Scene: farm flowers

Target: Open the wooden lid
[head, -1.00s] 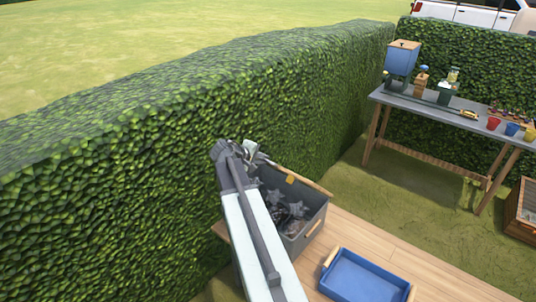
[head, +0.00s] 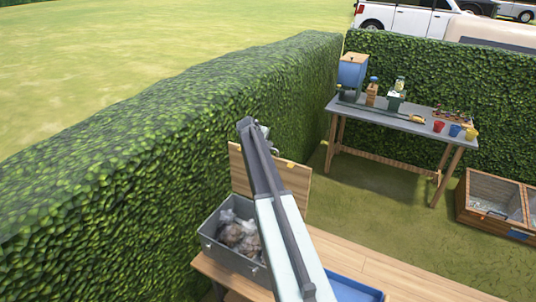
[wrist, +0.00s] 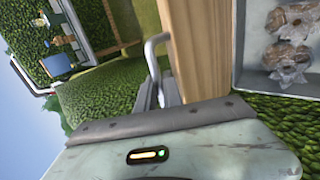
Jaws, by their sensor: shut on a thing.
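The wooden lid (head: 297,182) stands raised, about upright, at the back edge of a grey box (head: 216,254). The box is open, and brown lumps with clear wrapping show inside it. My gripper (head: 263,131) is at the top edge of the lid, and my arm hides the lid's middle. In the wrist view the lid (wrist: 188,45) is a light wooden board right beside my gripper (wrist: 160,92). A bent grey metal handle (wrist: 154,58) runs down between the jaws, which are shut on it. The box wall shows at right in that view.
The box stands on a wooden bench (head: 360,262) beside a blue tray (head: 350,288). A tall hedge (head: 150,170) runs close along the left. A grey table (head: 385,115) with pots and tools stands at the back. A wooden crate (head: 485,215) is at right, with grass between.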

